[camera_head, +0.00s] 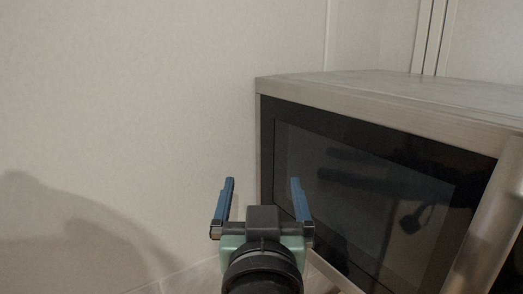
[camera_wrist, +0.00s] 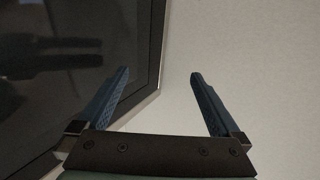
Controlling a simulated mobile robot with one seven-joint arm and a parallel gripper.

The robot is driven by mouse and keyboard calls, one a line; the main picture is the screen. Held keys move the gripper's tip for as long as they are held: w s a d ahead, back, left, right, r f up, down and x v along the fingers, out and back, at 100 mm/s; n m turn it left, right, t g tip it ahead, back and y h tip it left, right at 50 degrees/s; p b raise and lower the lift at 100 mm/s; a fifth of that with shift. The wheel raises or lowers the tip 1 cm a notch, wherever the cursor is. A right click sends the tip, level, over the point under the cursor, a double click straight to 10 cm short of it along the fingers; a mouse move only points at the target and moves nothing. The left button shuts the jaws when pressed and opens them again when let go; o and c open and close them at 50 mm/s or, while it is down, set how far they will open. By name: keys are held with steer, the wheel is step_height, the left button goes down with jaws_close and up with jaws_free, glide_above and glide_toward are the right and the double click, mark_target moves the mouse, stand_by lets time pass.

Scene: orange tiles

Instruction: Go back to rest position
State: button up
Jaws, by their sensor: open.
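My gripper (camera_head: 263,184) is at the bottom middle of the head view, with its two blue fingers spread wide and nothing between them. It also shows in the wrist view (camera_wrist: 158,74), open and empty. It is beside the left edge of an oven-like appliance (camera_head: 350,185) with a dark glass front. The right finger overlaps the dark front in the head view; I cannot tell whether it touches. In the wrist view the appliance's dark panel (camera_wrist: 60,60) is at the left, behind one finger.
A plain pale wall (camera_head: 130,110) fills the left and back. The appliance has a light top (camera_head: 420,95) and a thick pale bar, perhaps a handle (camera_head: 492,225), at the right. The space left of my gripper looks clear. A little pale floor (camera_head: 185,280) shows at the bottom.

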steer(key=s+r+t+b, duration=0.5)
steer(key=s+t+b, duration=0.3)
steer(key=s+b, duration=0.4)
steer(key=shift+s+r+t+b, duration=0.15)
steer(key=shift+r+t+b, duration=0.25)
steer(key=shift+b, duration=0.05)
